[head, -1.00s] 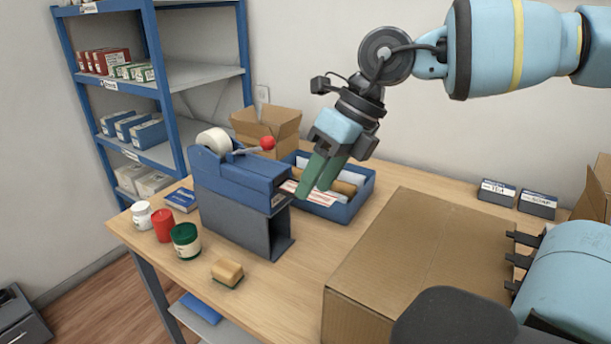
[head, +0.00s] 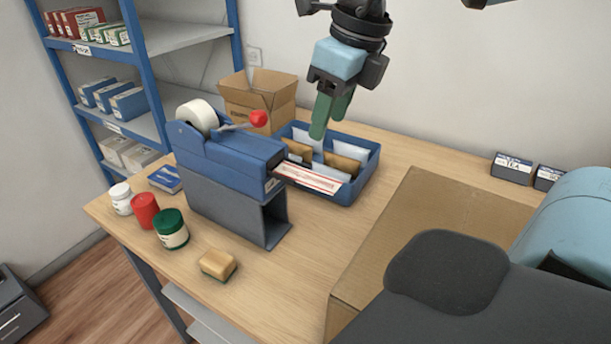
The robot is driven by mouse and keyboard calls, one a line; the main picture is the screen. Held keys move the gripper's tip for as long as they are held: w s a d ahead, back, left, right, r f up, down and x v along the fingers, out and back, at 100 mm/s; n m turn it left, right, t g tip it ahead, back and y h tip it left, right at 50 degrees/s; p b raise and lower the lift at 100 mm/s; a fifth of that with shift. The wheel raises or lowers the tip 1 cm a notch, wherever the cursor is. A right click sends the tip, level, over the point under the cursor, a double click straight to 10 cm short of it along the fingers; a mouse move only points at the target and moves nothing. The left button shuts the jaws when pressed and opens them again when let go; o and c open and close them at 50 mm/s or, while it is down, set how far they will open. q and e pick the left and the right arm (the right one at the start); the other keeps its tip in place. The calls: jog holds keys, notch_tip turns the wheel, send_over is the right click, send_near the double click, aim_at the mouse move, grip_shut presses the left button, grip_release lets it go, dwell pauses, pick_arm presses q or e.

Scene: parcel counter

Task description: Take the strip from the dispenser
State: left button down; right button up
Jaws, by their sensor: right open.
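The blue tape dispenser (head: 228,152) stands on the grey stand (head: 228,206) on the table, with a white roll (head: 197,117) and a lever with a red knob (head: 258,118). A white strip with red print (head: 308,177) sticks out of its front mouth, its free end reaching over the near side of the blue tray (head: 349,190). My right gripper (head: 329,118) has green fingers pointing down. It is open and empty, above and behind the strip and apart from it. My left gripper is not in view.
A large cardboard box (head: 412,228) fills the table's right side, partly hidden by my own parts. An open carton (head: 258,100) stands behind the dispenser. Jars, including a green-lidded one (head: 171,229), and a sponge (head: 217,264) sit at the front left.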

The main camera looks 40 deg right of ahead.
jog(key=b, duration=0.2)
send_over(319, 181)
jog(key=s, duration=0.1)
jog(key=f, duration=0.4)
jog(key=shift+s+d+f, duration=0.15)
jog(key=shift+d+f, duration=0.05)
jog(key=shift+f, duration=0.2)
jog(key=b+x, duration=0.1)
jog(key=x, duration=0.1)
jog(key=b+x, duration=0.1)
jog(key=x, duration=0.1)
jog(key=shift+s+d+f, duration=0.1)
jog(key=shift+s+f, duration=0.1)
jog(key=shift+f, duration=0.05)
jog(key=shift+b+x, duration=0.7)
jog(key=shift+x, duration=0.1)
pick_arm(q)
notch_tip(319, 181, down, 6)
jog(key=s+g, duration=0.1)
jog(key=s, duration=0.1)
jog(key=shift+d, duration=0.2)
pick_arm(e)
jog(key=shift+f, duration=0.1)
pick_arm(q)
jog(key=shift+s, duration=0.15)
pick_arm(e)
jog(key=c, duration=0.5)
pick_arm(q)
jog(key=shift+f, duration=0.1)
